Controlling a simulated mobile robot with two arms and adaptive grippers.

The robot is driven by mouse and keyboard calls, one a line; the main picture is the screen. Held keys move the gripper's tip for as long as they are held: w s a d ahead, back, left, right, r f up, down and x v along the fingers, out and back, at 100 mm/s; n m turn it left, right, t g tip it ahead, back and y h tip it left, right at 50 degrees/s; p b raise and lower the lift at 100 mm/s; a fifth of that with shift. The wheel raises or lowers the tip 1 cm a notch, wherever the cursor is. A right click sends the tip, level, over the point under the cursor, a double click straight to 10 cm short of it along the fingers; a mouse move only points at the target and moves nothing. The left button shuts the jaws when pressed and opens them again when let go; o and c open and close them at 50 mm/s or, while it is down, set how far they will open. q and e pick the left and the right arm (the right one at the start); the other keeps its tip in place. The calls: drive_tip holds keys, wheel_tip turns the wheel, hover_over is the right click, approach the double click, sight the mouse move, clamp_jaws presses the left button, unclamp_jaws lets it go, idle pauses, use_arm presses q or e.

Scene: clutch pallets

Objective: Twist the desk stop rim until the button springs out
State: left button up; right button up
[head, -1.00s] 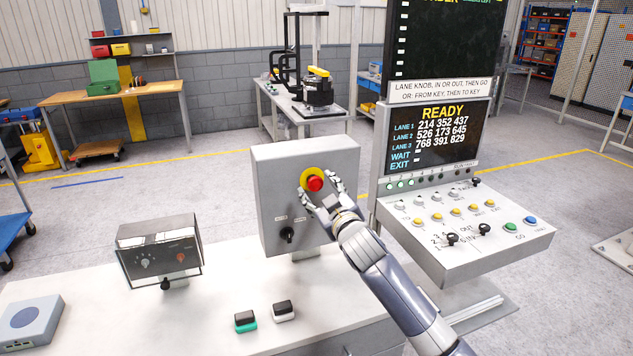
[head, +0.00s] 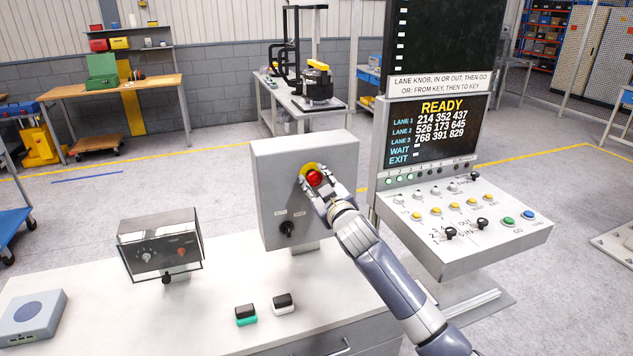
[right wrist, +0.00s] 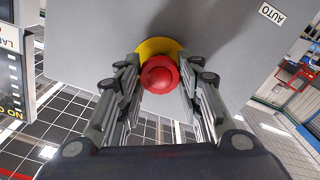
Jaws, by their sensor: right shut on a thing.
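The desk stop is a red button (head: 314,178) on a yellow disc (head: 306,169), mounted on the front of a grey box on the desk. In the right wrist view the red button (right wrist: 160,74) sits between the fingers, with the yellow disc (right wrist: 158,47) behind it. My right gripper (head: 316,184) reaches in from the lower right and is shut on the red rim, one finger on each side. Its fingers (right wrist: 160,80) also show in the right wrist view. The fingers hide part of the button's sides. My left gripper is not in view.
The grey box (head: 275,190) also carries a black selector knob (head: 287,229) below the button. A console (head: 465,225) with a READY screen stands close on the right.

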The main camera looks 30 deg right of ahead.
drive_tip(key=m, duration=0.3)
drive_tip(key=shift+m, duration=0.4)
drive_tip(key=shift+r+m+p, duration=0.15)
drive_tip(key=shift+m+p, duration=0.45)
drive_tip(key=shift+m, duration=1.1)
drive_tip(key=shift+d, duration=0.1)
drive_tip(key=o, duration=0.9)
drive_tip(key=shift+o, duration=0.8)
drive_tip(key=v, duration=1.2)
